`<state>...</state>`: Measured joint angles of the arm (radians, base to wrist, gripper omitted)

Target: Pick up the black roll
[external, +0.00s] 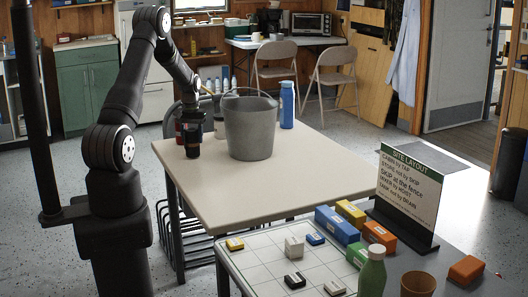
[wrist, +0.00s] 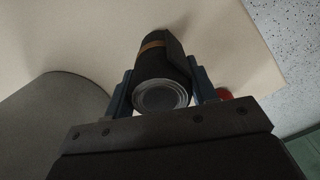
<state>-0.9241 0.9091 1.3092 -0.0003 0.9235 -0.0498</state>
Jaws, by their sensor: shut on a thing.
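The black roll (wrist: 163,57) is a dark upright cylinder with a tan band and a grey ringed end facing the wrist camera. My gripper (wrist: 162,88) has one blue finger on each side of it and is shut on it. In the external view my gripper (external: 190,118) points down at the left part of the table, and the dark roll (external: 192,149) shows below it. Its lower end is at or very near the tabletop; I cannot tell whether it touches.
A grey bucket (external: 250,129) stands close to the right of my gripper, with a blue bottle (external: 287,105) behind it. A red item (wrist: 225,94) is beside the right finger. The table's (external: 280,181) front is clear. A sign (external: 405,190) and blocks stand lower right.

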